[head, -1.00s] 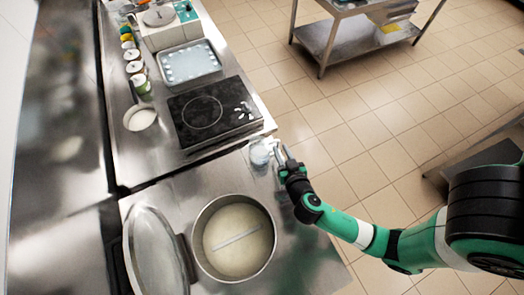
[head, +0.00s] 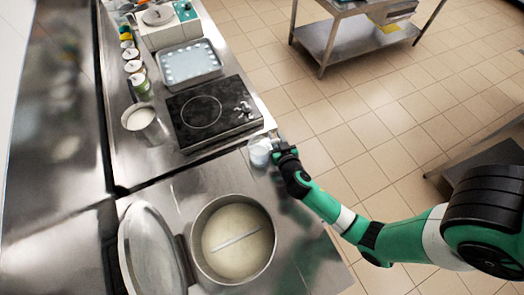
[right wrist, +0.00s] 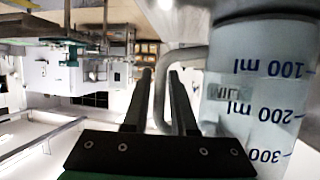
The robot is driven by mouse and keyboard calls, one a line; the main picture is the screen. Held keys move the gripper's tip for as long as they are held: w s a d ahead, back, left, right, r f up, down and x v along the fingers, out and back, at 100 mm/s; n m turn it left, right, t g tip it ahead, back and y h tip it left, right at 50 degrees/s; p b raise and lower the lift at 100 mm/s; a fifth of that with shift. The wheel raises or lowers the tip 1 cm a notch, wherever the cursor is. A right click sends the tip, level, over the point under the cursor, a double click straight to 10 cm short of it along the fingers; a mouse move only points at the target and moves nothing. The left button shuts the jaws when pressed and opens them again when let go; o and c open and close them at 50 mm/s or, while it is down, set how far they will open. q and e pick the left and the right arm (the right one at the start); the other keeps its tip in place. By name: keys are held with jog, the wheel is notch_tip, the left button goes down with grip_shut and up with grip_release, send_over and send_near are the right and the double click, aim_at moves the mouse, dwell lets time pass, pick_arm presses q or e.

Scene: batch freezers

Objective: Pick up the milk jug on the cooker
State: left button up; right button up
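The milk jug (head: 259,152) is a small clear graduated jug with a pale filling. It stands on the steel worktop, just below the cooker's lower right corner in the head view. In the right wrist view the jug (right wrist: 255,110) looks upside down, with blue millilitre marks. My right gripper (head: 275,151) is at the jug's right side. In the right wrist view the right gripper (right wrist: 160,72) has a finger on each side of the grey handle, with narrow gaps left. The black cooker (head: 212,112) has a ring and knobs. My left gripper is out of view.
A large steel pot (head: 238,205) with whitish contents stands nearer, beside a tilted lid (head: 155,255). A steel container (head: 140,122) stands left of the cooker. A light tray (head: 190,64) and several small jars lie beyond.

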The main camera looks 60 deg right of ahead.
grip_shut()
dwell(1.2)
